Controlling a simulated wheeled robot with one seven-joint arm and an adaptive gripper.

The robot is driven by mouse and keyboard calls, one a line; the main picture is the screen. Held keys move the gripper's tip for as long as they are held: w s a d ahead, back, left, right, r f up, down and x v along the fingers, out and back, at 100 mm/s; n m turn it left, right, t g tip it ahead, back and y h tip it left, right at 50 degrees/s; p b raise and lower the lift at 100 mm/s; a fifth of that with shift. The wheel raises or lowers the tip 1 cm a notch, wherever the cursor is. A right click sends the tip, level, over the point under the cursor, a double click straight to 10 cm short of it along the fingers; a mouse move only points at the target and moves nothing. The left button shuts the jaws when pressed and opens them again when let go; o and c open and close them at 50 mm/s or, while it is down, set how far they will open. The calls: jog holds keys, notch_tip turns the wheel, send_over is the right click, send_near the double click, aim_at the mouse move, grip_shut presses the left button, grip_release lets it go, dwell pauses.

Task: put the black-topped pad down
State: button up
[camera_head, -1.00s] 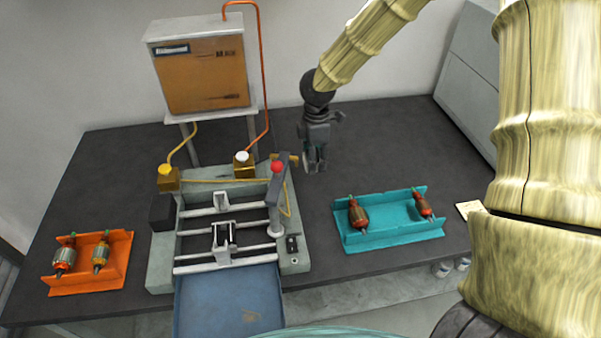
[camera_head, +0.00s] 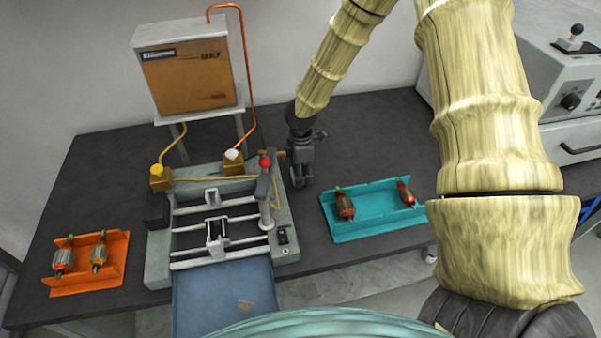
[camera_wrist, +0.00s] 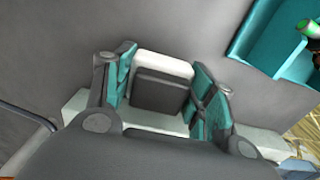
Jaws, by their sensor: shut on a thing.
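The black-topped pad (camera_wrist: 160,90) shows in the wrist view as a pale block with a dark square top, between my fingers. My gripper (camera_wrist: 163,80) is shut on it, with teal finger pads on its left and right sides. In the head view my gripper (camera_head: 300,182) points down, low over the dark table, between the winding machine and the teal tray. The pad is too small and covered there to make out clearly. I cannot tell whether its underside touches the table.
The winding machine (camera_head: 158,262) stands close on the left, with a red-knobbed lever (camera_head: 265,162) near my gripper. The teal tray (camera_head: 375,228) with two armatures lies to the right and nearer. An orange tray (camera_head: 85,287) is far left. The table behind is clear.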

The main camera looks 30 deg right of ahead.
jog(key=shift+w+f, duration=0.3)
jog(key=shift+f, duration=0.45)
jog(key=shift+s+r, duration=0.15)
jog(key=shift+s, duration=0.05)
jog(key=shift+w+f, duration=0.1)
jog(key=shift+f, duration=0.2)
jog(key=o, duration=1.1)
jog(key=shift+c, duration=0.2)
jog(key=shift+r, duration=0.1)
jog(key=shift+r, duration=0.2)
jog(key=shift+r+b, duration=1.4)
jog(key=shift+r, duration=4.5)
